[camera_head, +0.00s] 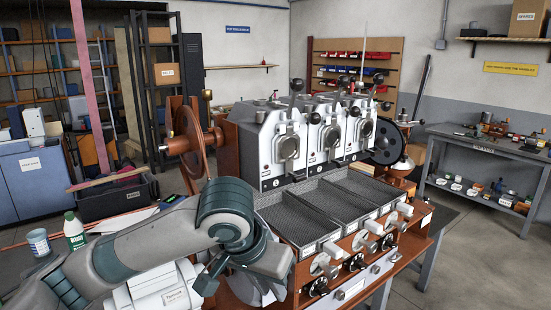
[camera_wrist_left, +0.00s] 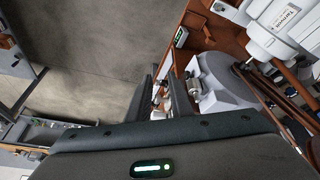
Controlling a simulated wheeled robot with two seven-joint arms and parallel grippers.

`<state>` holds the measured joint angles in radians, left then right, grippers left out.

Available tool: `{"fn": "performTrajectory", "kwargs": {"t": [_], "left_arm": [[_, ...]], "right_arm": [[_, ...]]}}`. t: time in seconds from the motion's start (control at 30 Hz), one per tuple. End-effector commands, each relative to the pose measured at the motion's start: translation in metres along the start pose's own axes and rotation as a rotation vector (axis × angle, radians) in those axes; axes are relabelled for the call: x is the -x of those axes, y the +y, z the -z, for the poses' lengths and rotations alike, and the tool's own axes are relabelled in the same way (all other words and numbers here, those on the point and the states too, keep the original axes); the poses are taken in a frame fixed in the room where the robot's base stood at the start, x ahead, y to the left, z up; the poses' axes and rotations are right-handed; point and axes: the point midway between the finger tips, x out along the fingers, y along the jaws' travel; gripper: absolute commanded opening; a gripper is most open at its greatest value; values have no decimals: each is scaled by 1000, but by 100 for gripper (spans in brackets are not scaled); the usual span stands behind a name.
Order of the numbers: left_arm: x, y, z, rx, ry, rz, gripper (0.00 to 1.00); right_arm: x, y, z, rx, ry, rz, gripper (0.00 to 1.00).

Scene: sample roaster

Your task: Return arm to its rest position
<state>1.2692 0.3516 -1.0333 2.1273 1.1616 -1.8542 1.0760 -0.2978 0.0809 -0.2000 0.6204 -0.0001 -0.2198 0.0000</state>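My left arm (camera_head: 150,245) reaches in from the left in the head view and bends down at the front left corner of the sample roaster (camera_head: 300,140). My left gripper (camera_head: 212,280) hangs low beside the roaster's wooden front, partly hidden by its own wrist. In the left wrist view its two dark fingers (camera_wrist_left: 162,82) stand apart, with nothing visible gripped between them. The roaster has three upright grey units, dark cooling trays (camera_head: 342,205) and a row of front handles (camera_head: 372,228). My right arm and gripper are out of view.
A white labelled machine (camera_head: 175,290) stands under my left arm. A green-white bottle (camera_head: 74,232) and a tin (camera_head: 38,242) are at the left. A black crate (camera_head: 118,197) lies behind.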

Motion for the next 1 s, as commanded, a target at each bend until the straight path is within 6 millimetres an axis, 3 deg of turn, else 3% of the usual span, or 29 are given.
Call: {"fn": "performTrajectory", "kwargs": {"t": [0.27,0.57,1.0], "left_arm": [[-31,15,-15,-21,23,-90,19],[-78,31,-46,-12,84,-214,19],[-140,23,-112,86,169,-269,19]], "right_arm": [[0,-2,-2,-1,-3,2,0],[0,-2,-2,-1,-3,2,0],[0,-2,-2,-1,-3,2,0]]}}
